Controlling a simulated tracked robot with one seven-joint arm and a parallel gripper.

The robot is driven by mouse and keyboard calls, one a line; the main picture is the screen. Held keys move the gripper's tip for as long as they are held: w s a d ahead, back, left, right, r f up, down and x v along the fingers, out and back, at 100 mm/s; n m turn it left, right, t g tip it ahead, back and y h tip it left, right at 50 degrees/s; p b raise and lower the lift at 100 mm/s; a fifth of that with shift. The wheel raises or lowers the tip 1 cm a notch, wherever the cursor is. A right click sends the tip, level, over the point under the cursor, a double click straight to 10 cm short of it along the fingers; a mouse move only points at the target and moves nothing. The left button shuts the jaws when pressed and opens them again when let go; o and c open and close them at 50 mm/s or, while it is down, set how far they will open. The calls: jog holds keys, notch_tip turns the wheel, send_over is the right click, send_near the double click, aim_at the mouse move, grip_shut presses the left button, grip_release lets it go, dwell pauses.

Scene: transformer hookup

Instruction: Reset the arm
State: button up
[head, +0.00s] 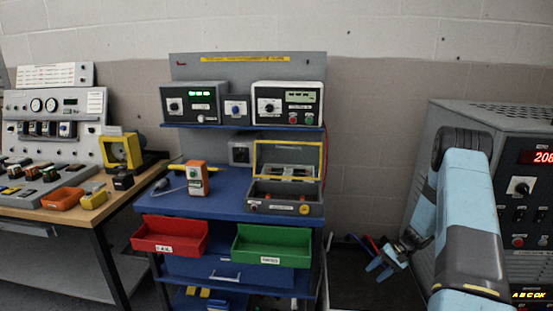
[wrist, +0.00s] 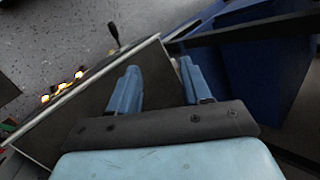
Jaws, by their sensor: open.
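My arm reaches in from the right of the head view, with light blue and grey links. My gripper (head: 384,262) hangs low between the blue bench and the grey cabinet at the right, its blue fingers pointing down and to the left. In the wrist view my gripper (wrist: 158,85) shows two blue fingers spread apart. Nothing is between them. It is open and empty, and I see no object touching the fingers.
The grey cabinet (head: 418,215) with a red display stands close beside my arm. The blue bench (head: 225,187) holds meters and an open case (head: 285,190). A red bin (head: 170,235) and a green bin (head: 272,245) hang at its front. A control desk (head: 60,215) stands at the left.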

jog(key=s+a+r+n+t+h, duration=0.15)
jog(key=s+a+r, duration=0.3)
jog(key=r, duration=1.35)
jog(key=s+a+r+n+h, duration=0.1)
jog(key=s+a+r+h, duration=0.3)
jog(key=r, duration=1.4)
jog(key=s+a+r+n+t+h, duration=0.15)
jog(key=s+a+r, duration=0.35)
jog(key=s+r, duration=0.7)
jog(key=s+a+r+t, duration=0.1)
jog(key=s, duration=0.6)
jog(key=s+r+t+h, duration=0.1)
jog(key=s+r+t, duration=0.1)
jog(key=s, duration=0.5)
jog(key=shift+a+r+t, duration=0.2)
jog(key=shift+a+t, duration=0.1)
jog(key=shift+a, duration=0.05)
jog(key=shift+c, duration=0.6)
jog(key=shift+d, duration=0.1)
